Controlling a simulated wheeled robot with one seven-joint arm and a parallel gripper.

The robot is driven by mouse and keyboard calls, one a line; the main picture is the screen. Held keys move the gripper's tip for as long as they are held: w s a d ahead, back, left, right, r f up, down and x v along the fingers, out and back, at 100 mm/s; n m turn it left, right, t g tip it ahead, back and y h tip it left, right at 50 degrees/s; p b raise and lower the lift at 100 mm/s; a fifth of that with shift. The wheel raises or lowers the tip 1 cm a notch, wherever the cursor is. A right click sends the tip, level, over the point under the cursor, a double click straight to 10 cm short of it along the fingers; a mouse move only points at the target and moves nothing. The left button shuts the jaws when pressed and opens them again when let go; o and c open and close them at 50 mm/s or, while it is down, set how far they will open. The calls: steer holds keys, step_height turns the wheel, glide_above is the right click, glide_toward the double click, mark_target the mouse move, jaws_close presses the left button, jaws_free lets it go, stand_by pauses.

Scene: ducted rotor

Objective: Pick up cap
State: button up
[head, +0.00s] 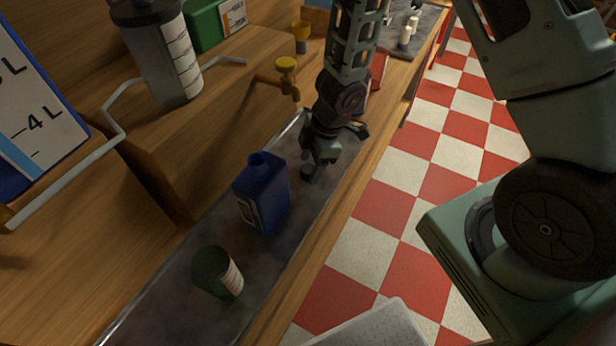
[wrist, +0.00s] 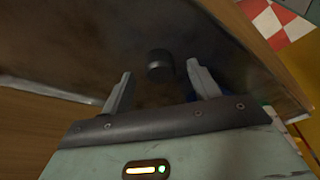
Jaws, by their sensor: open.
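The cap is a small dark cylinder (head: 308,173) on the grey metal tray (head: 170,290), just right of the blue bottle. In the wrist view the cap (wrist: 159,65) shows between and a little beyond my fingertips. My gripper (head: 314,165) is open and reaches down right at the cap, and it shows in the wrist view (wrist: 160,80) with nothing clearly held. Whether a finger touches the cap cannot be told. The blue bottle (head: 262,195) stands upright with its neck showing no cap.
A yellow tap (head: 284,75) sticks out from the wooden step behind. A grey canister (head: 160,50) stands above. A wooden edge (head: 335,215) bounds the tray on the right.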

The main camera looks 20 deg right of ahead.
steer(key=shift+a+f, duration=0.15)
steer(key=shift+f, duration=0.45)
steer(key=c, duration=1.1)
steer(key=shift+o, duration=0.2)
steer(key=shift+r, duration=0.2)
